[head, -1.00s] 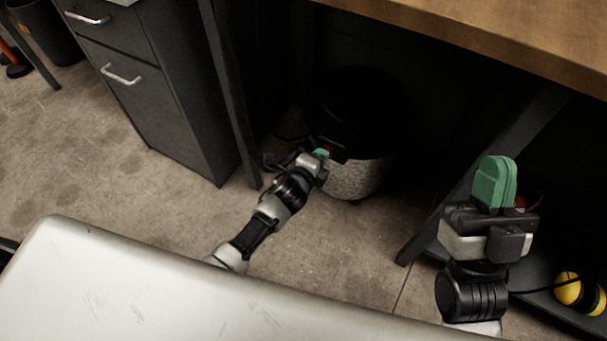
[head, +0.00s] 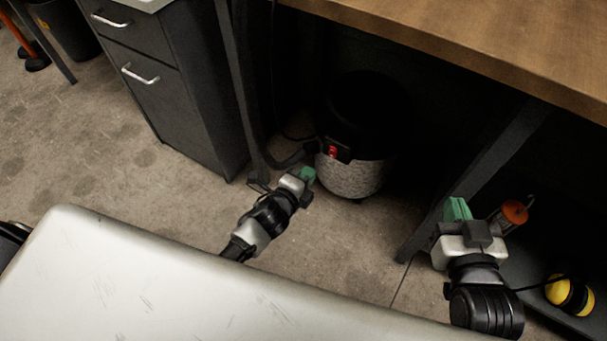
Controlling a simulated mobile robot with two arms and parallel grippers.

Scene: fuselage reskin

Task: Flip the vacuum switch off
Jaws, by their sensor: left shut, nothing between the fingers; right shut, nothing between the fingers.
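The vacuum (head: 352,177) stands on the floor under the workbench, with a black top and a speckled grey lower drum. Its red switch (head: 332,151) shows on a dark panel at the drum's front left. My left gripper (head: 308,175) is shut and empty, its green fingertips in front of and a little below left of the switch, apart from it in the picture. My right gripper (head: 457,209) is shut and empty, with green fingers, at the right near the bench leg.
The wooden workbench top (head: 480,45) overhangs the vacuum. A dark drawer cabinet (head: 165,95) stands to the left. A bench leg (head: 470,180), an orange-capped canister (head: 513,213) and yellow earmuffs (head: 570,294) are at right. A pale panel (head: 200,290) fills the foreground.

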